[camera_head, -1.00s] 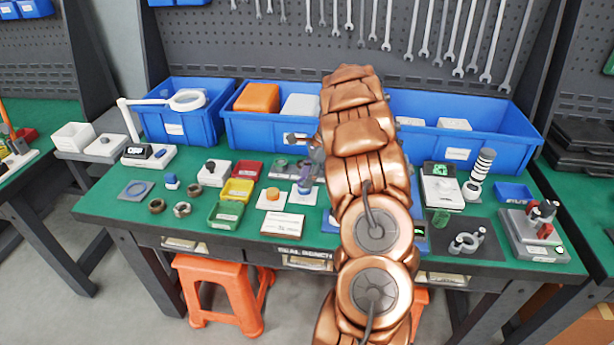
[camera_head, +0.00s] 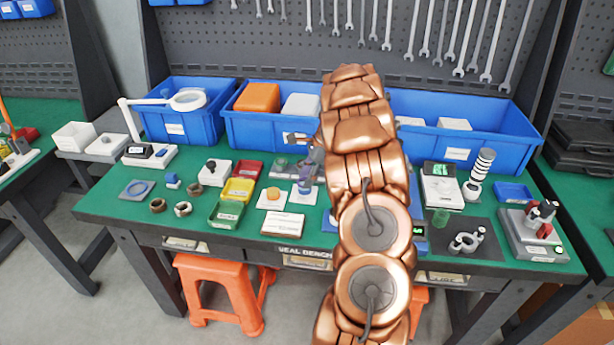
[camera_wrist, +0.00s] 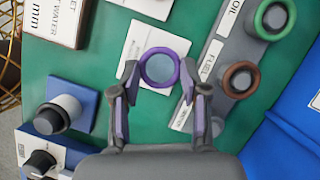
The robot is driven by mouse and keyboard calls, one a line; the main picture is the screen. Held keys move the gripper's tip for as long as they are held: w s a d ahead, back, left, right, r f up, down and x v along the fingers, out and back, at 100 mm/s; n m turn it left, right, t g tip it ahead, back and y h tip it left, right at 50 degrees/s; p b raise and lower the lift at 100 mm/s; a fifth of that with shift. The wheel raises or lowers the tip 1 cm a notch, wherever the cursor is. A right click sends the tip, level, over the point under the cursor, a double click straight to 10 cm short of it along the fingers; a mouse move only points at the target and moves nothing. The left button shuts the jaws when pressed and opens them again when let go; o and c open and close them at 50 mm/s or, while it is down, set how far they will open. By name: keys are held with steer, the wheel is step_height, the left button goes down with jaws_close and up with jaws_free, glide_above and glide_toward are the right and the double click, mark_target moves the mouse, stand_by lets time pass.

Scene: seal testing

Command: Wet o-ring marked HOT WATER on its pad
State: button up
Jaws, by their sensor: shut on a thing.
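My gripper (camera_wrist: 159,80) is shut on a small round cup-like vessel with a purple rim (camera_wrist: 182,60), one finger at each side. Its inside looks bluish grey. In the head view this vessel (camera_head: 305,190) is upright over a white pad (camera_wrist: 138,42); I cannot tell whether it touches it. No o-ring shows on this pad; the vessel hides part of it. A white card reading WATER and mm (camera_wrist: 62,18) lies at the top left of the wrist view. A grey rack (camera_wrist: 238,50) labelled OIL and FUEL holds green-rimmed (camera_wrist: 272,18) and brown-rimmed (camera_wrist: 240,78) vessels.
A blue block with a grey-topped knob (camera_wrist: 60,112) stands left of my gripper in the wrist view. A white pad with an orange piece (camera_head: 273,194) and yellow (camera_head: 238,189), red and green trays lie to the left. Blue bins (camera_head: 190,112) line the back.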

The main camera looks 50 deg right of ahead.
steer(key=shift+f, duration=0.5)
stand_by(2.2)
steer(key=shift+r+p, duration=0.15)
steer(key=shift+p, duration=0.15)
steer(key=shift+r+p, duration=1.25)
steer(key=shift+r, duration=1.15)
steer(key=shift+a, duration=0.1)
